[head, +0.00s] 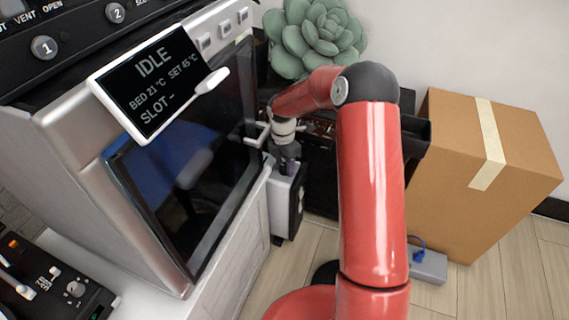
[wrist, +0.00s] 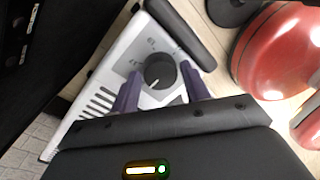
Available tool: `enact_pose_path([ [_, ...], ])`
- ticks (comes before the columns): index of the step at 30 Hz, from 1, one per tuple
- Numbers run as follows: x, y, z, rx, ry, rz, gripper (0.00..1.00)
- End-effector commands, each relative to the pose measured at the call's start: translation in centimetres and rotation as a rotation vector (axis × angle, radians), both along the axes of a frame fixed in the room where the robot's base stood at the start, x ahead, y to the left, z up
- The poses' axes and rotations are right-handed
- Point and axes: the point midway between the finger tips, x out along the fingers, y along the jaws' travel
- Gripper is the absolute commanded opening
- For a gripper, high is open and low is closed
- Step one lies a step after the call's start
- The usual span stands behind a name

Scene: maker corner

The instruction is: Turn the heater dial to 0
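The heater (head: 283,204) is a small white and black unit on the floor beside the large machine. In the wrist view its white top panel (wrist: 118,72) has vent slots and a round black dial (wrist: 160,70). A white pointer line on the dial points to the lower left in that view. Small marks ring the dial, but I cannot read them surely. My gripper (wrist: 160,74) is open, with one purple finger on each side of the dial and small gaps showing. In the head view my gripper (head: 287,163) is over the heater's top, and the dial is hidden.
The machine (head: 170,150) with a glass door and an IDLE screen (head: 152,80) stands close at left. Its door handle (head: 256,134) is near my wrist. A cardboard box (head: 480,170), a green plant (head: 312,38) and a grey power block (head: 428,266) are around. Floor shows at right.

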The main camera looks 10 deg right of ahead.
Motion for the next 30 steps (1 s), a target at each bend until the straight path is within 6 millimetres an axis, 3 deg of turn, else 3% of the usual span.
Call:
enact_pose_path([
  [7,0.1,0.0,0.9,0.000,-0.003,-0.001,0.46],
  [19,0.4,0.1,7.0,0.000,-0.002,-0.001,0.46],
  [30,0.4,0.2,7.8,0.000,0.000,0.000,0.46],
])
